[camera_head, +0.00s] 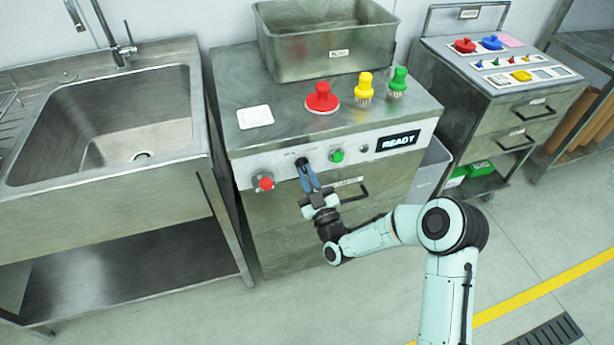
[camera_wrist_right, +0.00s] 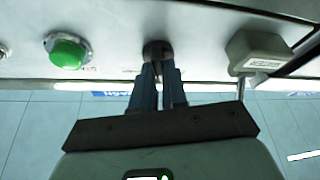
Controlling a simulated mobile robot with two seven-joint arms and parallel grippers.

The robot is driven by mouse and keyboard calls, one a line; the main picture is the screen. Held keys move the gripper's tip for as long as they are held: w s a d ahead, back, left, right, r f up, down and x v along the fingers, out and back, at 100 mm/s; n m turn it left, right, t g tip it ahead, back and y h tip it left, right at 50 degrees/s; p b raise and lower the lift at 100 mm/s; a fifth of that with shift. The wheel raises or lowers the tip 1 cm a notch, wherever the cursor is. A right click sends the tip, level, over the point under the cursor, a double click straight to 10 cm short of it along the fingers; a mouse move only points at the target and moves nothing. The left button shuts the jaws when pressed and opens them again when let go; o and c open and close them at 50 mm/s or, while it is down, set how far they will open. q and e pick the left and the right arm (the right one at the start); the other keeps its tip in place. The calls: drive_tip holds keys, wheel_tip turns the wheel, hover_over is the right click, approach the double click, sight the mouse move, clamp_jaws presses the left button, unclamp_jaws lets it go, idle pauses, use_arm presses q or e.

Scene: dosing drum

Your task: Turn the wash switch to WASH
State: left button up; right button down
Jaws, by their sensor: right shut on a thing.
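The wash switch is a dark knob (camera_head: 301,161) on the front panel of the steel cabinet, between the red button and the green button. It also shows in the right wrist view as a dark round knob (camera_wrist_right: 157,47), mostly covered by my fingers. My right gripper (camera_head: 304,170) reaches it from the front. In the right wrist view the blue-grey fingers (camera_wrist_right: 159,68) are shut on the knob. The switch's pointer and the small label above it are too small or hidden to read. My left gripper is in neither view.
The red button (camera_head: 265,183) is left of the switch and the green button (camera_head: 337,155) is right of it. A display (camera_head: 398,141) reads READY. A drawer handle (camera_head: 354,194) sticks out below. Coloured brushes stand on top; a sink (camera_head: 110,120) is at left.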

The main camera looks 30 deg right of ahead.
drive_tip(key=m+h, duration=0.2)
drive_tip(key=m, duration=0.2)
drive_tip(key=shift+a+f+b, duration=0.1)
drive_tip(key=shift+a+b, duration=0.05)
drive_tip(key=shift+b, duration=0.25)
drive_tip(key=m+h, duration=0.1)
drive_tip(key=m, duration=0.1)
drive_tip(key=shift+m, duration=0.4)
drive_tip(key=m+g+h, duration=0.1)
drive_tip(key=m+h, duration=0.1)
drive_tip(key=m, duration=0.1)
drive_tip(key=shift+m, duration=0.3)
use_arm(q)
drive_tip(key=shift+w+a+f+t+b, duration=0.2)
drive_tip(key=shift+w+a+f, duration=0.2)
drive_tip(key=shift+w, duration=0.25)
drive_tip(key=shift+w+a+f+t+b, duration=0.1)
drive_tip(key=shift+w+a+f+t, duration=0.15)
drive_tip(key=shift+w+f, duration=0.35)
use_arm(e)
drive_tip(key=shift+a+m+g+h, duration=0.1)
drive_tip(key=shift+m+g+h, duration=0.65)
drive_tip(key=shift+m, duration=1.15)
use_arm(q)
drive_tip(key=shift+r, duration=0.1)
